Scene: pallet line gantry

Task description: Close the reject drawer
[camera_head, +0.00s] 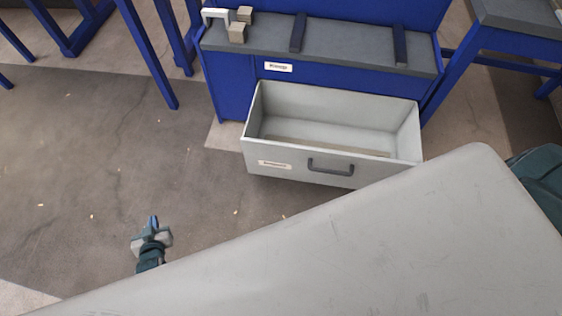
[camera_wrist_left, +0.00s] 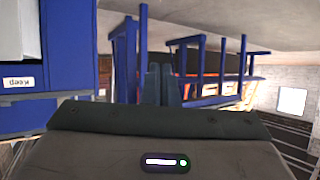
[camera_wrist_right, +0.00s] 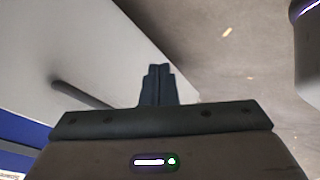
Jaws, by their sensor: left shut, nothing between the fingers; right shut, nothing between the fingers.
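The reject drawer (camera_head: 215,148) is a pale grey, open-topped box pulled well out of the blue cabinet (camera_head: 231,85) in the head view. Its front has a small label and a dark bar handle (camera_head: 331,166). It looks empty, with a brownish floor. My left gripper (camera_head: 153,222) is shut and empty, over the floor to the left and in front of the drawer. It also shows in the left wrist view (camera_wrist_left: 161,84). My right gripper (camera_wrist_right: 158,85) is shut and empty, beside a pale surface with a dark bar that looks like the drawer front and handle. Contact cannot be told. It is hidden in the head view.
The cabinet's grey top (camera_head: 350,52) carries small tan blocks (camera_head: 237,33), a white bracket (camera_head: 214,15) and two dark bars. Blue frames stand at the back left, and a blue table (camera_head: 515,14) stands at the right. The floor left of the drawer is open.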

